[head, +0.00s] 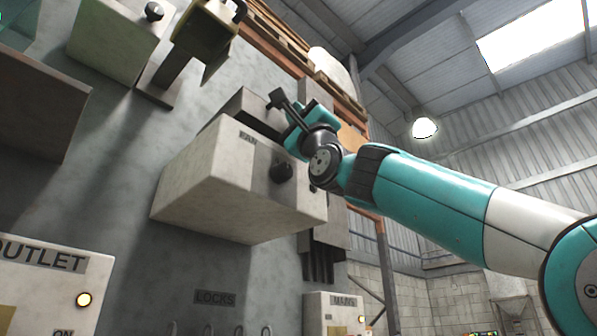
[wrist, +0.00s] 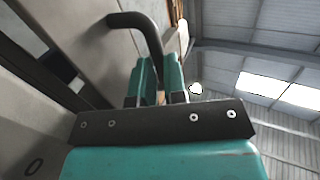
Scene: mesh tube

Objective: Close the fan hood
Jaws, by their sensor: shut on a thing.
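The fan box (head: 215,175) is a pale box on the wall, labelled FAN, with a dark knob (head: 281,172) on its front. Its hood (head: 245,103) shows as a grey panel raised above the box's top, partly hidden by my gripper. My gripper (head: 284,108) is at the hood's right side, shut on the black hood handle (head: 277,98). In the wrist view the curved black handle (wrist: 150,38) runs from the pale hood panel (wrist: 85,45) down between the two teal fingers (wrist: 158,82). The exact grip point is partly hidden.
Other wall boxes stand close by: a yellowish one with a black handle (head: 207,30) above, a pale green one (head: 115,40) upper left, the OUTLET box (head: 45,290) lower left and the MAINS box (head: 335,312) below. Shelving with pallets (head: 270,40) stands behind. Open room lies to the right.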

